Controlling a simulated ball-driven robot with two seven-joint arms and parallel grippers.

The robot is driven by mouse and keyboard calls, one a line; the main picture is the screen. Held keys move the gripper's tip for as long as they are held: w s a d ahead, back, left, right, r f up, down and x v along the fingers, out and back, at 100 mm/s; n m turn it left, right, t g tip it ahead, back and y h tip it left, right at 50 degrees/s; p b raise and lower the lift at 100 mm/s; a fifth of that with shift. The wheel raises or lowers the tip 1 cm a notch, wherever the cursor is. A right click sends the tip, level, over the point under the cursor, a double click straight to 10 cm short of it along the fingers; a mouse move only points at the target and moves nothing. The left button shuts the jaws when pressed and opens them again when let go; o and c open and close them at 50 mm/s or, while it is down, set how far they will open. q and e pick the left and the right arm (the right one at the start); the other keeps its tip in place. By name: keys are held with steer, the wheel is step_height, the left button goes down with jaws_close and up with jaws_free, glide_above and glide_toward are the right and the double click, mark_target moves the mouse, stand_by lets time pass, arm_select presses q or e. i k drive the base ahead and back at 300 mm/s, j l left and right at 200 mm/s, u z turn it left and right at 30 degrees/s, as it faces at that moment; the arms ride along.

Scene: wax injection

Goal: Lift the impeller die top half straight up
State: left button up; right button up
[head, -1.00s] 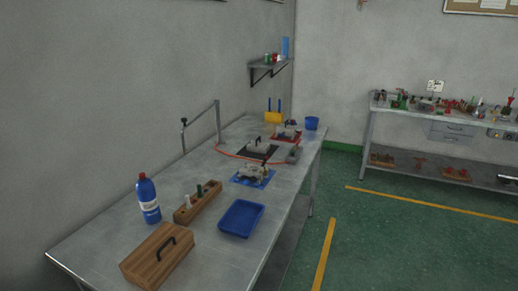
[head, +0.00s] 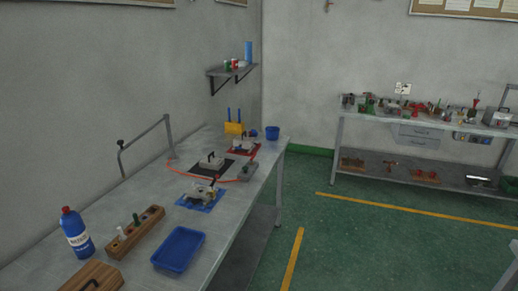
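Three small metal dies or blocks with dark handles stand on the long metal table. One grey block (head: 210,162) is on a black mat (head: 196,169). A second metal piece (head: 203,190) with clamp-like parts is on a blue mat (head: 194,205). A third metal piece (head: 242,143) is on a red mat (head: 251,152) farther back. At this size I cannot tell which is the impeller die or where its halves part. Neither of my grippers is in view.
A blue tray (head: 179,248), a wooden rack (head: 134,232), a blue bottle (head: 76,232) and a wooden box (head: 92,278) stand on the near table. A red hose (head: 190,176) curves round the black mat. A bench (head: 372,113) stands at the back right. Green floor between is clear.

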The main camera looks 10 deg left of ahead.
mark_target(208, 163)
steer(key=i+l, duration=0.2)
steer(key=i, duration=0.25)
steer(key=i+l+z, duration=0.15)
steer(key=i, duration=0.35)
steer(key=i+l, duration=0.2)
steer(key=i, duration=0.25)
steer(key=i+l+z, duration=0.1)
steer(key=i, duration=0.4)
steer(key=i+l+u, duration=0.1)
steer(key=i+u, duration=0.25)
steer(key=i+l+u, duration=0.2)
steer(key=i+u, duration=0.15)
steer(key=i+l+u, duration=0.35)
steer(key=i+j, duration=0.05)
steer(key=i, duration=0.1)
